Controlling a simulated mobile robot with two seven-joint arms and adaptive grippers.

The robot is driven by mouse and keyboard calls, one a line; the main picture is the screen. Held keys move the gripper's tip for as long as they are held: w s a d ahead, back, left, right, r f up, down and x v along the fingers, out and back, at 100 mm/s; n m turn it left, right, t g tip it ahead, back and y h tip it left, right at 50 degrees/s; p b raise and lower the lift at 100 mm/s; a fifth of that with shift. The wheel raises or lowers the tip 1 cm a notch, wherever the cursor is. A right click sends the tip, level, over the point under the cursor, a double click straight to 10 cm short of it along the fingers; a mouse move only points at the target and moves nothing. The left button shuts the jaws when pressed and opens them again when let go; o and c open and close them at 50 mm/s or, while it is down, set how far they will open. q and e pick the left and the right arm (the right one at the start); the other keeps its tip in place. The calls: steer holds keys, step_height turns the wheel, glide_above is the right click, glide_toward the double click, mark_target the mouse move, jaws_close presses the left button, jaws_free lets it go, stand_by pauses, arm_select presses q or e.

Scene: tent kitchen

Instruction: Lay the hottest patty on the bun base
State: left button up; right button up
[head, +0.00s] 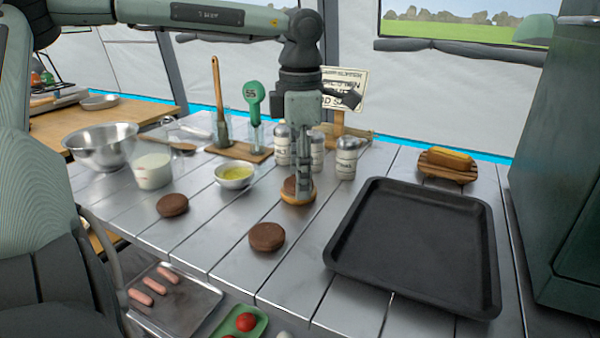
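Two brown patties lie bare on the slatted table: one patty (172,205) at left and another patty (266,237) nearer the front. A third patty (289,186) is at my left gripper (303,192), directly over the tan bun base (297,200). The gripper points straight down, its fingers seen nearly edge-on and covering part of that patty. I cannot tell whether they grip it or are slightly open around it. A green thermometer (253,93) showing 55 stands upright behind. My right gripper is out of view.
A large black tray (415,320) fills the table's right side. Shakers (346,160), a sauce bowl (235,176), a milk jug (152,168) and a steel bowl (100,147) stand behind and left. The table between the two bare patties is clear.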

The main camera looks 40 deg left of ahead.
arm_select(q)
steer(key=shift+o, duration=1)
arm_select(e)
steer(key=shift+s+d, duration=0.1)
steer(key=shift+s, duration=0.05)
arm_select(q)
step_height(320, 180, up, 12)
steer(key=p, duration=0.1)
steer(key=shift+s+d+r, duration=0.15)
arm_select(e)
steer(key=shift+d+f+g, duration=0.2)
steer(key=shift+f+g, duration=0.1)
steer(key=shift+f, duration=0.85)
